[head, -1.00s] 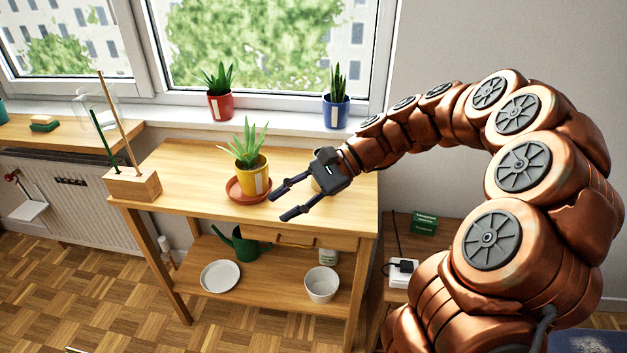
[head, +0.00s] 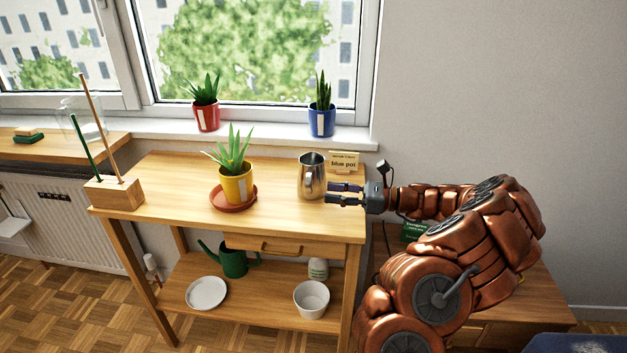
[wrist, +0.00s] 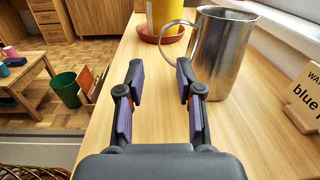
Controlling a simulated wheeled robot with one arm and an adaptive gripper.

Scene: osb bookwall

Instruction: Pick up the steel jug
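The steel jug (head: 312,178) stands upright on the wooden table (head: 160,185), right of the yellow pot. In the wrist view the jug (wrist: 222,55) is ahead and to the right, with its looped handle toward the left. My gripper (head: 328,193) is at the jug's right side in the head view. In the wrist view my gripper (wrist: 157,82) is open, with nothing between its fingers. The right finger is close to the jug's handle and body; I cannot tell whether it touches.
A yellow pot (head: 237,187) with a plant stands on a terracotta saucer (head: 228,207). A "blue pot" sign (head: 344,163) is behind the jug. A wooden block (head: 115,195) with sticks is at the table's left. Red (head: 206,117) and blue (head: 321,122) pots stand on the sill.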

